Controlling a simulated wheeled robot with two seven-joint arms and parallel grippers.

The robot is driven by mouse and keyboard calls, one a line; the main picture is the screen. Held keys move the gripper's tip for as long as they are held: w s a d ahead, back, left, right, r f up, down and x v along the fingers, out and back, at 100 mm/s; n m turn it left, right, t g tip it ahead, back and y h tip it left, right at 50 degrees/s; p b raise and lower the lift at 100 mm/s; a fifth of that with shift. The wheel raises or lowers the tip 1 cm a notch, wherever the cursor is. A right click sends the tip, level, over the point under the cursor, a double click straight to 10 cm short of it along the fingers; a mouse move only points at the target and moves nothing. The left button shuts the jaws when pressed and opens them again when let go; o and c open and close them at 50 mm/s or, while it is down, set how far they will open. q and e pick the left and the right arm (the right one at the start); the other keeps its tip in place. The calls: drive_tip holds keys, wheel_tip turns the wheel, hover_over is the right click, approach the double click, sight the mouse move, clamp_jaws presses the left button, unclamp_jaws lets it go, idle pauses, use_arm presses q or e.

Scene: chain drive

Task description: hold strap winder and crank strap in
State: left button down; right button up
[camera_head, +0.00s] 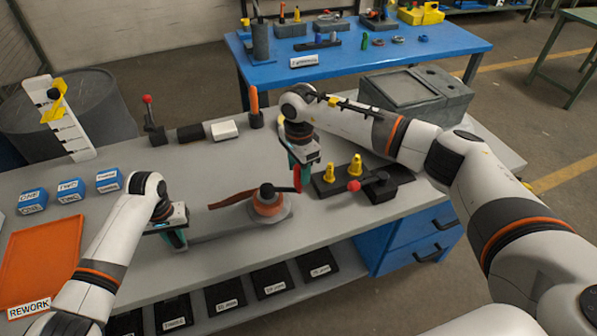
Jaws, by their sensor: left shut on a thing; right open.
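The strap winder (268,206) stands on the grey bench, an orange drum with a dark top on a rounded grey base. A brown-red strap (232,198) runs left from its drum. A grey bar reaches left from the base toward my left gripper (180,240), which is shut on the winder's bar end near the bench's front edge; its fingertips are partly hidden. My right gripper (301,182) is open, pointing down just right of the drum. A red upright piece (297,178) shows at its fingers, perhaps the crank handle; I cannot tell whether they touch.
Right of the winder are a black block with yellow pieces (355,166) and a red-knobbed lever (353,185). Blue labelled blocks (70,190) and an orange rework tray (40,262) lie left. A grey bin unit (415,92) stands behind my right arm. Black trays sit below the bench.

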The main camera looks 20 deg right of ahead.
drive_tip(key=shift+f, duration=0.8)
clamp_jaws()
